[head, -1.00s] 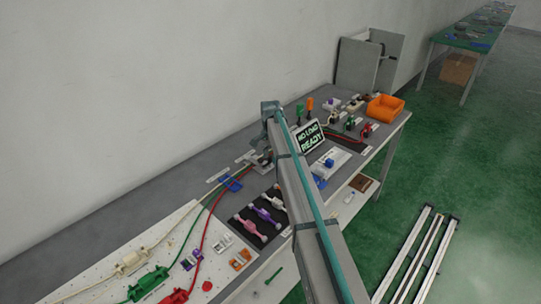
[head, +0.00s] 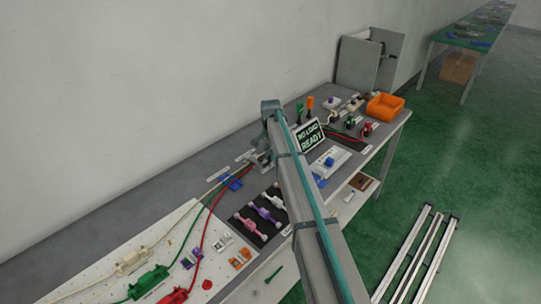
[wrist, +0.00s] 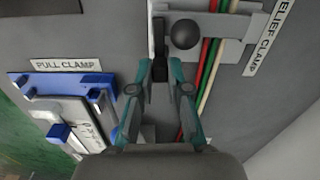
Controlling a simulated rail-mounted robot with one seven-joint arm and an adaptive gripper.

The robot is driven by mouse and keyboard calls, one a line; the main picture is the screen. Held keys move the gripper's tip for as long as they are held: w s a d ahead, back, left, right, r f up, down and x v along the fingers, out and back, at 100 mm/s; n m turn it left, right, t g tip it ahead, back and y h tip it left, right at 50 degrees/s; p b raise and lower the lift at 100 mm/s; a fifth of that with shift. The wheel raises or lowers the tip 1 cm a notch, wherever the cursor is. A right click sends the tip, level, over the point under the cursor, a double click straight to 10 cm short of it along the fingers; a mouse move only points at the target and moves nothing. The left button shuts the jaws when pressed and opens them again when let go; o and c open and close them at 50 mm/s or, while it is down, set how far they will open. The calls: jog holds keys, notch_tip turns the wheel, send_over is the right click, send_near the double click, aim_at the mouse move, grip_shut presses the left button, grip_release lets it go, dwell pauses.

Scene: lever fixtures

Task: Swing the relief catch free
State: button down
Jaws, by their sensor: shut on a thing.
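The relief clamp is a light grey fixture (wrist: 235,24) with a "RELIEF CLAMP" label (wrist: 270,36) at the top right of the wrist view. A dark, narrow bar (wrist: 160,48), apparently its catch, stands left of a black ball knob (wrist: 185,33). My gripper (wrist: 161,70) has its teal fingers closed on this bar, just below and left of the knob. Red, green and cream cables (wrist: 209,70) run through the clamp, right of my fingers.
A blue and grey pull clamp (wrist: 58,132) lies left of my gripper in the wrist view. In the head view a "NO LOAD READY" display (head: 308,136) stands right of my arm. Several coloured handles (head: 263,214) sit nearer, and an orange bin (head: 385,107) stands farther back.

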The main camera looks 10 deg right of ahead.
jog(key=n, duration=0.4)
jog(key=shift+n, duration=0.4)
jog(key=n, duration=0.4)
jog(key=shift+b, duration=0.4)
jog(key=n, duration=0.4)
jog(key=shift+n, duration=2.2)
jog(key=c, duration=1.1)
grip_release()
jog(key=shift+c, duration=0.2)
